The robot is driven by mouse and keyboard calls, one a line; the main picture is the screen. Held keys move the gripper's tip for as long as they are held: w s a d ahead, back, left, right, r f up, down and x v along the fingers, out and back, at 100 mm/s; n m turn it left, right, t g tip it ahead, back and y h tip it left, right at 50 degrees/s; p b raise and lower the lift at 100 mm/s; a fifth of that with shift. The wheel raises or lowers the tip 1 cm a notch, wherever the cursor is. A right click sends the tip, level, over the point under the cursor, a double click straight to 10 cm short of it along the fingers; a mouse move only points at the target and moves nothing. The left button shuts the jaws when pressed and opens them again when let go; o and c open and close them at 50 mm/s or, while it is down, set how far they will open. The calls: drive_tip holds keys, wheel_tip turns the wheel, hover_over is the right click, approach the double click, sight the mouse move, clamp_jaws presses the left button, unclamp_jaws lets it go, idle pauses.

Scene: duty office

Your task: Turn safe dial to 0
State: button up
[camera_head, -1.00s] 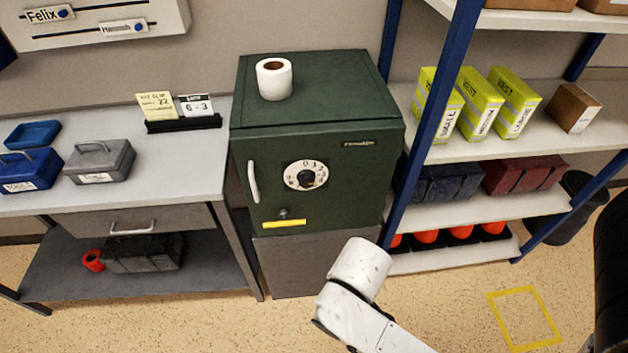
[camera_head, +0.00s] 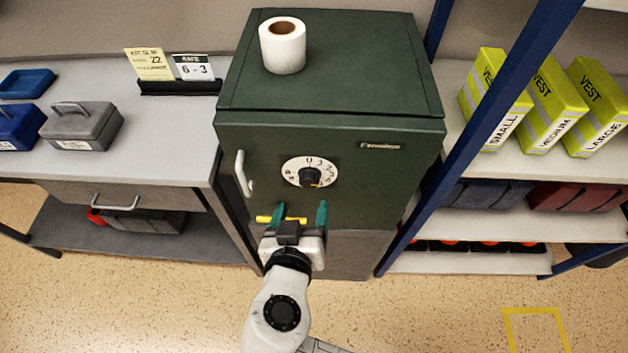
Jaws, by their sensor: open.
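The safe (camera_head: 275,150) is a dark green box with a shut door, standing on a grey base. Its white round dial (camera_head: 310,172) has a black centre knob and dark markings around the ring. The exact setting is too small to read surely. A pale bar handle (camera_head: 243,173) is on the door's left side. My gripper (camera_head: 299,214) is open, with its two green fingers pointing up toward the safe front, just below the dial in the picture. Nothing is between the fingers, and the dial appears apart from them.
A white paper roll (camera_head: 283,45) stands on the safe. Left is a desk (camera_head: 150,110) with a grey cash box (camera_head: 82,127) and a card stand (camera_head: 180,87) reading 6 - 3. Right is a blue-posted shelf (camera_head: 490,110) with yellow vest boxes (camera_head: 497,98).

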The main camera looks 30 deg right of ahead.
sight(308, 184)
drive_tip(key=p+x, duration=0.1)
drive_tip(key=x, duration=0.7)
drive_tip(key=shift+w+f, duration=0.1)
drive_tip(key=shift+w, duration=0.05)
drive_tip(key=shift+c, duration=0.2)
drive_tip(key=c, duration=1)
